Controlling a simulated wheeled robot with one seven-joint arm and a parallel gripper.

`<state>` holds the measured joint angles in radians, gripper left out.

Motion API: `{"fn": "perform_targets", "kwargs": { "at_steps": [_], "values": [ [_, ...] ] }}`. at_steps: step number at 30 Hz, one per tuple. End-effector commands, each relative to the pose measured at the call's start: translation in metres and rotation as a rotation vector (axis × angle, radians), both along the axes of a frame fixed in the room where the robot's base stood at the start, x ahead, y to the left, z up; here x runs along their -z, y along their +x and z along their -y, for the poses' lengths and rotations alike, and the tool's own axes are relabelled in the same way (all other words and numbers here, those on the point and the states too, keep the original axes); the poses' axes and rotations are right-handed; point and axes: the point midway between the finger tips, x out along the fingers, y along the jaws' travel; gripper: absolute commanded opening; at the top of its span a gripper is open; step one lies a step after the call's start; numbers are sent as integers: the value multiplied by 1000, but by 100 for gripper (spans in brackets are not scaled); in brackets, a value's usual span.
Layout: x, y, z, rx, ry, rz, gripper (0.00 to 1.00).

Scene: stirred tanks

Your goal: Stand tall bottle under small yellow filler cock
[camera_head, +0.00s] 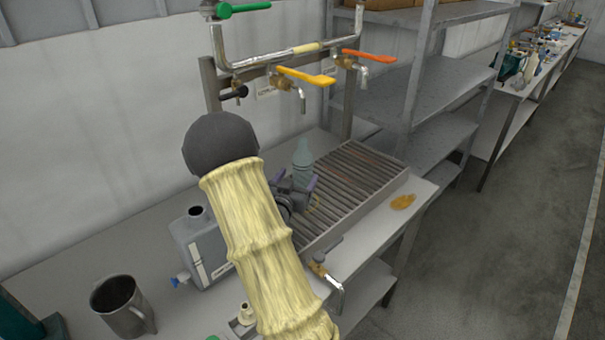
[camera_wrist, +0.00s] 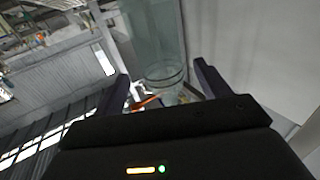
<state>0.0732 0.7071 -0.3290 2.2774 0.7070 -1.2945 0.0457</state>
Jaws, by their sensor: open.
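The tall bottle (camera_head: 303,158) is grey-green and looks upright at the left part of the slatted grate; my gripper hides its lower part. In the wrist view the clear, greenish bottle (camera_wrist: 152,35) stands between my fingers. My gripper (camera_head: 301,184) is open around the bottle, and its fingers (camera_wrist: 160,84) show on both sides of it; I cannot tell whether either touches. The yellow filler cock (camera_head: 306,76) is on the pipe rack above, its spout over the bottle in the picture. I cannot tell whether they line up in depth.
The slatted grate (camera_head: 365,182) has free room right of the bottle. An orange-handled cock (camera_head: 370,55) and a green-handled valve (camera_head: 243,9) share the rack. A grey canister (camera_head: 205,252) and a metal mug (camera_head: 122,306) stand left. An amber puddle (camera_head: 402,202) lies on the bench.

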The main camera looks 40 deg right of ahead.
Motion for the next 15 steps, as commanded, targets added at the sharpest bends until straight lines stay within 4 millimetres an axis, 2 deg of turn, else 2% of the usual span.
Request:
{"fn": "perform_targets", "kwargs": {
  "at_steps": [1, 6, 10, 15],
  "values": [
    [3, -5, -10, -3, 1, 0, 75],
    [2, -20, -34, -2, 1, 0, 75],
    [1, -26, -43, -2, 0, 0, 75],
    [0, -27, -44, 0, 0, 0, 75]
  ]
}}
